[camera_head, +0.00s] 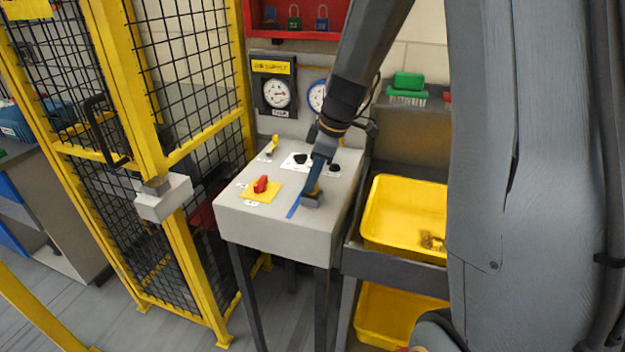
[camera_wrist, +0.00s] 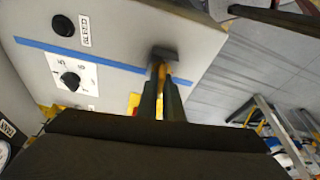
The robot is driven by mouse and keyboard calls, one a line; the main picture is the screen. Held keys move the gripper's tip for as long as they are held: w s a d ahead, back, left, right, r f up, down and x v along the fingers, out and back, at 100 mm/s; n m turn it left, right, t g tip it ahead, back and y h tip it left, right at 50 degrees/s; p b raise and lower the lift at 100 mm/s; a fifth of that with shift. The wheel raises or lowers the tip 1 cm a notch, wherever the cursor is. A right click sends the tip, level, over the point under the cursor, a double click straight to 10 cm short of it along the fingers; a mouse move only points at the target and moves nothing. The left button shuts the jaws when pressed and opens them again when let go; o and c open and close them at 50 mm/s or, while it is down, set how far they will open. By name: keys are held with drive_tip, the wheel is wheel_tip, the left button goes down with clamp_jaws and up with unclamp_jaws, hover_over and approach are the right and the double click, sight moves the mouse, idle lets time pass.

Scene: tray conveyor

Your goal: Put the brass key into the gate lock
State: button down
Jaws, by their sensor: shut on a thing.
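The brass key (camera_head: 314,189) is at the front right of the grey control box top. My gripper (camera_head: 317,180) points down there and is shut on it. The wrist view shows a brass-coloured piece of the key (camera_wrist: 162,74) between my fingertips (camera_wrist: 160,84), beside a small dark grey block (camera_wrist: 165,53). I cannot tell whether the key still sits in that block; my fingers hide most of it. The gate lock, a pale box (camera_head: 163,199), is on the yellow gate post to the left, well apart from my gripper.
The control box (camera_head: 275,232) carries a red knob (camera_head: 261,184) on a yellow plate, a yellow lever (camera_head: 272,146) and dark knobs. The yellow mesh gate (camera_head: 135,100) stands left. Yellow trays (camera_head: 372,215) stand right. Space between the control box and the lock looks clear.

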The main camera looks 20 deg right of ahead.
drive_tip(key=shift+r, duration=0.25)
drive_tip(key=shift+w+r+p, duration=0.1)
drive_tip(key=shift+r+p, duration=0.4)
drive_tip(key=shift+r, duration=0.25)
drive_tip(key=shift+r+p, duration=0.55)
drive_tip(key=shift+r, duration=0.4)
drive_tip(key=shift+r+p, duration=1)
drive_tip(key=shift+r, duration=0.9)
drive_tip(key=shift+w+d+f, duration=0.1)
